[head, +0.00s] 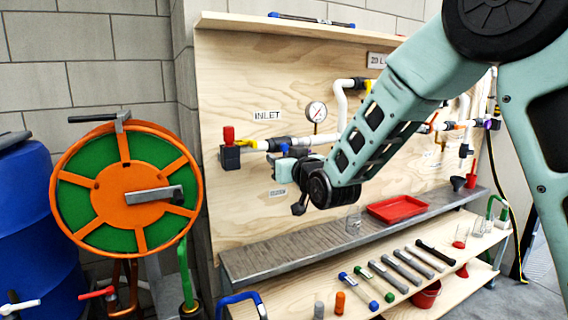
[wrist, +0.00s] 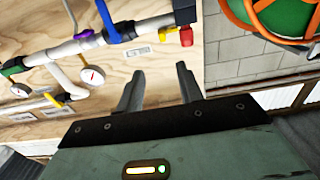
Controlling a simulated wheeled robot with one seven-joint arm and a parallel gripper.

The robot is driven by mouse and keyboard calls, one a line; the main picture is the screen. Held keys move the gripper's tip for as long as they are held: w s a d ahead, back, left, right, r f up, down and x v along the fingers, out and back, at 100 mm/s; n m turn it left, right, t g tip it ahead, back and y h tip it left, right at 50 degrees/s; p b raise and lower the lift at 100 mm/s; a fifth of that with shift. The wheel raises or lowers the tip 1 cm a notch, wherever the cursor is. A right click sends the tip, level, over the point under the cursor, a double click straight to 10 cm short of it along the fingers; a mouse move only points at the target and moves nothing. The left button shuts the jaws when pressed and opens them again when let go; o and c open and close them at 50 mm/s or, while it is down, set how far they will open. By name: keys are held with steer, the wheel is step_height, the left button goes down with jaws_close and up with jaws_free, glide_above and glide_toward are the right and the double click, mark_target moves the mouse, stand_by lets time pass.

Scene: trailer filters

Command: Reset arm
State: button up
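My gripper (wrist: 159,84) shows in the wrist view with its two dark fingers spread apart and nothing between them. In the head view my arm reaches in from the upper right, bent down toward the plywood panel (head: 235,90). The gripper end (head: 299,207) is in front of the panel's left part, below the white pipe run and above the grey shelf. The fingers are mostly hidden there by my wrist. Whether they touch the panel cannot be told.
A pressure gauge (head: 316,112), a red-handled valve (head: 229,136) and pipes are close to my arm. A grey shelf (head: 262,262) with a red tray (head: 397,208) is below; several tools lie on the lower shelf. An orange-green hose reel (head: 78,190) and blue barrel (head: 36,225) stand left.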

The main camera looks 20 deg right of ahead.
steer(key=shift+s+d, duration=0.1)
steer(key=shift+s, duration=0.25)
steer(key=shift+s, duration=0.1)
steer(key=s+a+f+n+g+p, duration=0.1)
steer(key=s+a+f+g, duration=0.2)
steer(key=s, duration=0.4)
steer(key=s+a+f+n+g+y+p, duration=0.1)
steer(key=s+a+g+p, duration=0.1)
steer(key=s+a+g, duration=0.35)
steer(key=s+a+f+n+g+p, duration=0.1)
steer(key=s+f+g, duration=0.15)
steer(key=s, duration=0.65)
steer(key=s+d+f+n+g+h+p, duration=0.1)
steer(key=s+d+g+h, duration=0.1)
steer(key=s, duration=0.9)
steer(key=s+d+f+n+g+h+p, duration=0.1)
steer(key=s+g, duration=0.3)
steer(key=s, duration=0.6)
steer(key=shift+s+d+g+h+p, duration=0.3)
steer(key=shift+s+d+h+p, duration=0.1)
steer(key=shift+d, duration=0.35)
